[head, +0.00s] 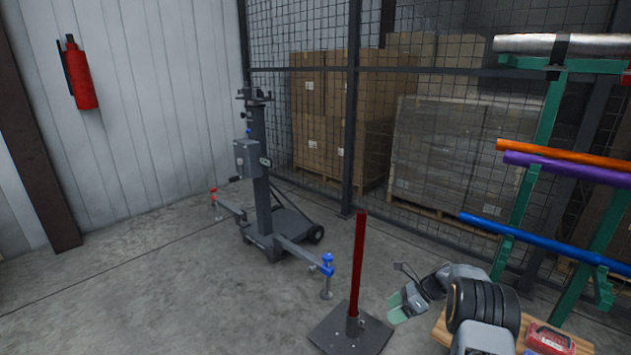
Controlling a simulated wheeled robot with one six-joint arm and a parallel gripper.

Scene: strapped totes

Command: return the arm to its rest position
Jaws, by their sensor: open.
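My gripper (404,303) is in the lower right of the head view, at the end of my grey arm. Its pale green and grey fingers point left and are apart, with nothing seen between them. It is in front of the wooden surface and just right of the dark red post in the picture. My arm bends over from the lower right, and part of it is hidden by black ribbed rings.
A dark red post (359,260) stands on a square base plate left of my gripper. A wooden surface (436,328) carries a red item (550,338). A green rack (546,110) holds coloured tubes at right. A grey lift stand (262,190) stands left. Open floor lies front left.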

